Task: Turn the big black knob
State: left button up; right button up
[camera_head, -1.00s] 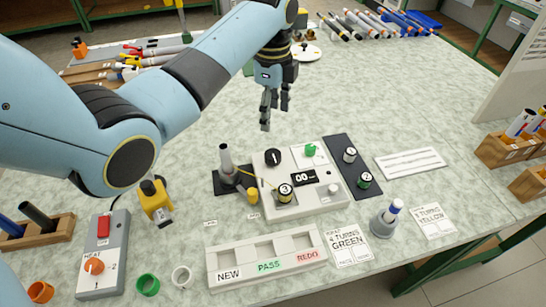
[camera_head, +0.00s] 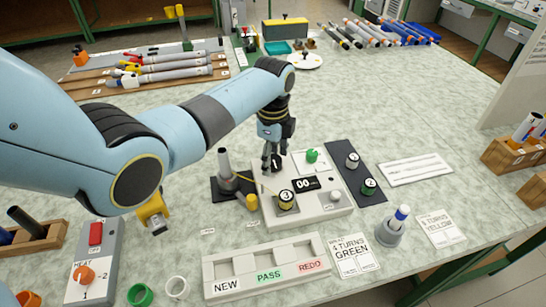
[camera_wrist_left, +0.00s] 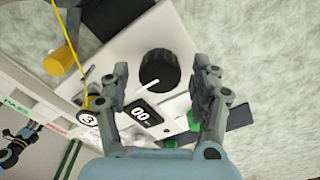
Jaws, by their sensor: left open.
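The big black knob (camera_wrist_left: 160,70) stands on a white box with a small display reading 00 (camera_wrist_left: 140,115). In the left wrist view it lies between the two fingertips, with a gap to each side. My left gripper (camera_head: 272,166) is open and points down at the knob, at the box's back left. In the head view its fingers hide most of the knob. I cannot tell how far the fingertips reach down beside it. The white box (camera_head: 322,211) also carries a green knob (camera_head: 312,156) and a spool marked 3 (camera_head: 286,200).
A grey cone-shaped post (camera_head: 225,165) stands left of the box, with a yellow thread running to the spool. A black mat (camera_head: 352,180) with two spools lies right. A labelled tray (camera_head: 265,265) is in front.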

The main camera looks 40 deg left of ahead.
pick_arm(q)
jog(key=shift+c, duration=0.5)
jog(key=c, duration=1.1)
jog(key=shift+o, duration=0.2)
